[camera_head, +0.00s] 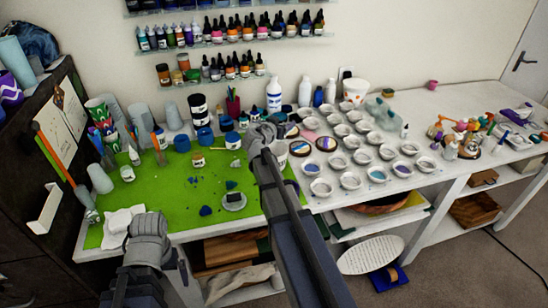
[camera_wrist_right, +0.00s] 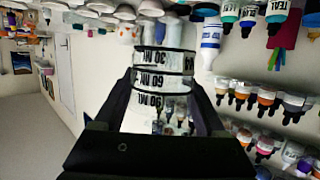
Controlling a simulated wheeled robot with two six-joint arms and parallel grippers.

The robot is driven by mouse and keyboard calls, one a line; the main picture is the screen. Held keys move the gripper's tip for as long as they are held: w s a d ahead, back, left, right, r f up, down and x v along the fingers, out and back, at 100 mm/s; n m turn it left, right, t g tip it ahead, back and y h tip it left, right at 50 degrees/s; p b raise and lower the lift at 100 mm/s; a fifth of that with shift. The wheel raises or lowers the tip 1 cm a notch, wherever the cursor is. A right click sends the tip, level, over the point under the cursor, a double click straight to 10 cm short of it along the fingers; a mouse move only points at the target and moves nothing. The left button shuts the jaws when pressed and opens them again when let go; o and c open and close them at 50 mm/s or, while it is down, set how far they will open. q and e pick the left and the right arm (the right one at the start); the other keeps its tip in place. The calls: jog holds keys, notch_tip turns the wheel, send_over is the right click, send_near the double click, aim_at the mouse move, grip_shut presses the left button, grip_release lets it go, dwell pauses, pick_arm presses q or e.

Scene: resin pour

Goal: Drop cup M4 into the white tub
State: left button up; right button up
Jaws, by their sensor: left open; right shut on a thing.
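My right gripper (camera_head: 264,133) is over the right edge of the green mat, shut on a clear measuring cup. In the right wrist view this cup (camera_wrist_right: 163,84) sits between my right gripper's two fingers (camera_wrist_right: 165,95), with 30, 60 and 90 ML marks upside down. In the head view, a pale cup (camera_head: 280,151) shows partly behind my right arm. A white tub (camera_head: 355,90) with an orange-brown patch stands at the back of the table, right of and beyond my right gripper. My left gripper (camera_head: 149,228) is open at the mat's front left.
Several small round moulds or cups (camera_head: 350,180) crowd the white table right of the mat. White bottles (camera_head: 274,95) stand by the wall, left of the tub. A clear container (camera_head: 379,110) is beside the tub. The green mat (camera_head: 180,205) has free room.

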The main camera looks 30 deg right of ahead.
jog(key=shift+f, duration=0.1)
notch_tip(320, 180, down, 6)
jog(key=b, duration=0.6)
jog(key=o, duration=1.3)
jog(key=shift+o, duration=0.2)
jog(key=shift+s, duration=0.1)
jog(key=p+v, duration=0.2)
jog(key=v, duration=0.5)
jog(key=shift+a+r, duration=0.2)
jog(key=shift+a, duration=0.1)
jog(key=shift+d, duration=0.1)
